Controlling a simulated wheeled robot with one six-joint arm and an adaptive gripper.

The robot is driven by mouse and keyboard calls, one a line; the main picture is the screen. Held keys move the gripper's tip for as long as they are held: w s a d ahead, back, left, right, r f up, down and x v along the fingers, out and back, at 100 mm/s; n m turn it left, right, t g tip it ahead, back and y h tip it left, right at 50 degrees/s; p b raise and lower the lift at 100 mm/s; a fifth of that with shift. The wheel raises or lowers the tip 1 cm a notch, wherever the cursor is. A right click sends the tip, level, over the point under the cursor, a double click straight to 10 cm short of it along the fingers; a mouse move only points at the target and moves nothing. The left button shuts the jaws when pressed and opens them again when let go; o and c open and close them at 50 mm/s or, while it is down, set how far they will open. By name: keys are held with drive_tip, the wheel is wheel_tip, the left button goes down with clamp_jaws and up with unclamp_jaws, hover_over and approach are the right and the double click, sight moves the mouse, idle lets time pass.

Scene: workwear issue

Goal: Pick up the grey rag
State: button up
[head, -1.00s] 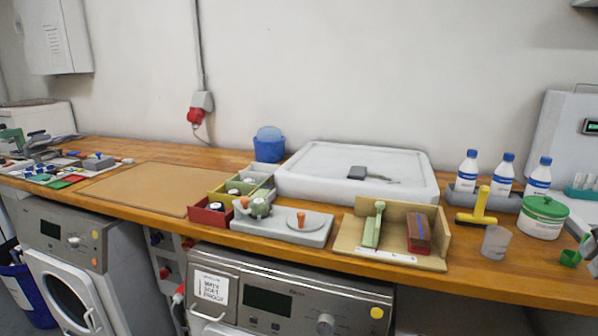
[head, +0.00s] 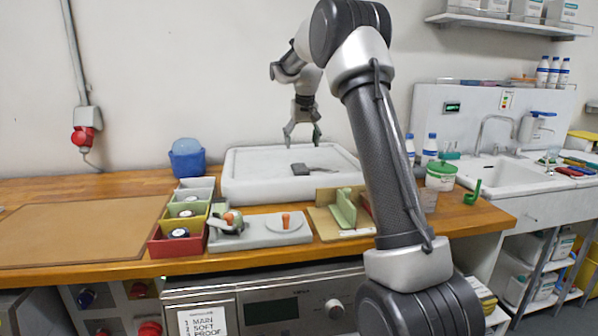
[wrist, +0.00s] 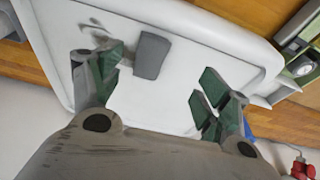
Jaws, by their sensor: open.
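The grey rag (head: 300,169) is a small, dark grey, folded-looking piece lying in the white tray (head: 240,190) at the back of the bench. In the wrist view the rag (wrist: 151,55) is a grey rectangle beyond the fingertips, between them sideways and closer to the left finger. A dark streak lies beside it on the tray floor; I cannot tell whether it is shadow or part of the rag. My gripper (head: 302,138) points down above the tray, clear of the rag. Its green-padded fingers (wrist: 158,88) are spread, with nothing between them.
Red, yellow and grey bins (head: 180,233) and a grey fixture plate (head: 262,232) stand in front and left of the tray. A blue tub (head: 186,160) is behind left. A wooden holder (head: 338,222), bottles and a green-lidded tub (head: 440,176) are right. A brown mat (head: 75,230) lies left.

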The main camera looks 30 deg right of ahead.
hover_over(300, 167)
drive_tip(key=s, duration=0.2)
drive_tip(key=f, duration=0.7)
drive_tip(key=shift+w+a, duration=0.2)
drive_tip(key=shift+a, duration=0.15)
drive_tip(key=x, duration=0.5)
drive_tip(key=shift+d, duration=0.2)
drive_tip(key=c, duration=1.1)
